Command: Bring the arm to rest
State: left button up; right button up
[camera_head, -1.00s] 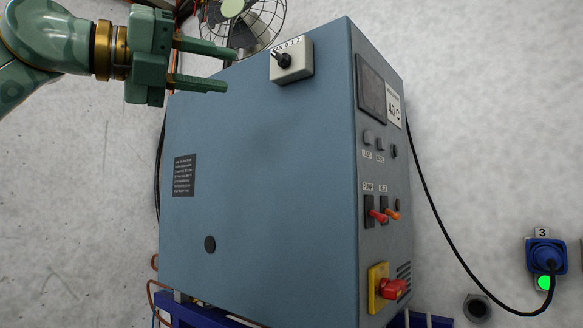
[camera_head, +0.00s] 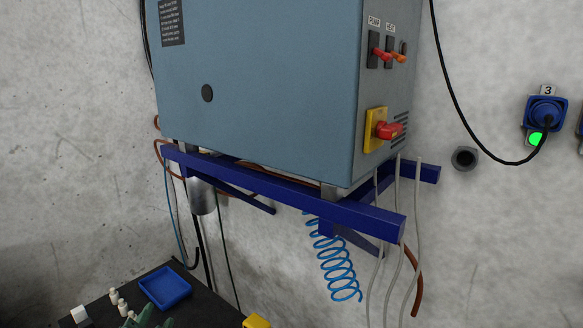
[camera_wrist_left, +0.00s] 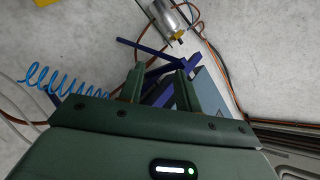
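My left gripper (camera_head: 152,319) shows only as green fingertips at the bottom edge of the head view, in front of the dark table. In the left wrist view its two fingers (camera_wrist_left: 159,82) stand apart with nothing held between them. Beyond them in that view are the blue bracket (camera_wrist_left: 158,62) and part of the blue-grey cabinet (camera_wrist_left: 214,98). The rest of my left arm is out of the head view. My right gripper is in neither current view.
The cabinet (camera_head: 260,85) hangs on the blue wall bracket (camera_head: 290,194). A coiled blue hose (camera_head: 338,268) and grey cables (camera_head: 392,240) hang below. The dark table (camera_head: 208,308) holds a blue tray (camera_head: 165,287), small white bottles (camera_head: 114,296) and a yellow object (camera_head: 257,321).

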pick_arm(q)
jog(key=s+a+f+g+y, duration=0.1)
jog(key=s+a+f+g, duration=0.25)
jog(key=s+f, duration=0.4)
jog(key=s+a+f+g, duration=0.2)
jog(key=s+f+g, duration=0.3)
jog(key=s, duration=0.6)
jog(key=s+d+f+g+h+b, duration=0.15)
jog(key=f+b, duration=0.35)
jog(key=f, duration=1.4)
jog(key=s+d+f+g+h+b, duration=0.1)
jog(key=s+d+f+h+b, duration=0.35)
jog(key=f, duration=1.55)
jog(key=s+a+f+n+g+y+b, duration=0.1)
jog(key=s+f+n+g+b, duration=0.2)
jog(key=s+f+b, duration=0.6)
jog(key=s+f, duration=0.9)
jog(key=f, duration=0.4)
jog(key=shift+a+f+n, duration=0.15)
jog(key=shift+a+n, duration=0.1)
jog(key=shift+n, duration=0.05)
jog(key=shift+o, duration=0.3)
